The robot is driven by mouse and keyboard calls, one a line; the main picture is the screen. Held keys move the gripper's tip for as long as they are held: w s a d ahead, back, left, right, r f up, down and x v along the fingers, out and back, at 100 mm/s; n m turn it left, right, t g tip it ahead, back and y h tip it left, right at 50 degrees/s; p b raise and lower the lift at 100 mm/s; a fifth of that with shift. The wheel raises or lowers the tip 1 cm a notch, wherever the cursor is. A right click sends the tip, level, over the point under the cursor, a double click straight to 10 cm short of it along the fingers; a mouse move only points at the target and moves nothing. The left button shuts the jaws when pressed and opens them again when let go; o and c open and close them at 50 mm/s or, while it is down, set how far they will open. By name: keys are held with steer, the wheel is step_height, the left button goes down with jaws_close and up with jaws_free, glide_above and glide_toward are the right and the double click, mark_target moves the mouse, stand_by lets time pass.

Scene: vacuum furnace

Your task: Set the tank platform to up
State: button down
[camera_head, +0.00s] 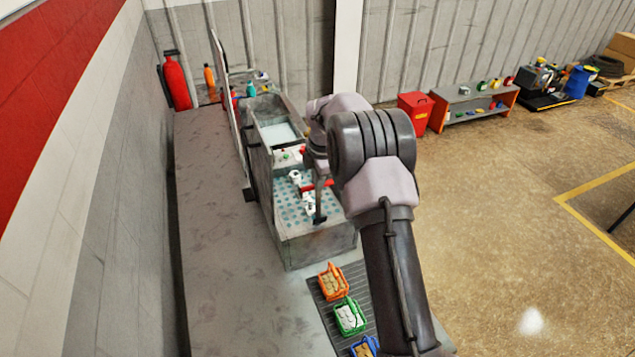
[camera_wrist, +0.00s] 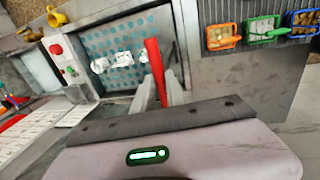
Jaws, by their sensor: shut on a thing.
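The tank platform is a perforated plate (camera_head: 290,212) with teal holes, set in the grey machine (camera_head: 318,248); it also shows in the wrist view (camera_wrist: 130,30). White parts (camera_head: 296,177) rest on it, and in the wrist view (camera_wrist: 124,58) they sit left of a red handle. The red handle (camera_wrist: 154,60) is a straight bar, and it shows in the head view (camera_head: 317,184) near the platform's right side. My gripper (camera_wrist: 160,90) is shut on the red handle, with its grey fingers at the bar's lower end in the wrist view. My arm partly hides this area in the head view.
A red button (camera_wrist: 56,49) and a green button (camera_wrist: 69,71) sit on a white panel beside the platform. Orange (camera_head: 333,281), green (camera_head: 349,317) and blue (camera_head: 364,347) baskets stand on a dark mat in front. The bench top at left (camera_head: 225,240) is clear.

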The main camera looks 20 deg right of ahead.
steer(key=shift+w+r, duration=0.15)
steer(key=shift+r, duration=0.1)
steer(key=c, duration=1.4)
jaws_free()
steer(key=shift+o, duration=0.2)
steer(key=shift+f, duration=0.1)
steer(key=s+r, duration=0.2)
steer(key=r, duration=0.6)
steer(key=s+r, duration=0.1)
steer(key=r, duration=0.8)
steer(key=shift+s+p, duration=0.3)
steer(key=shift+s, duration=0.05)
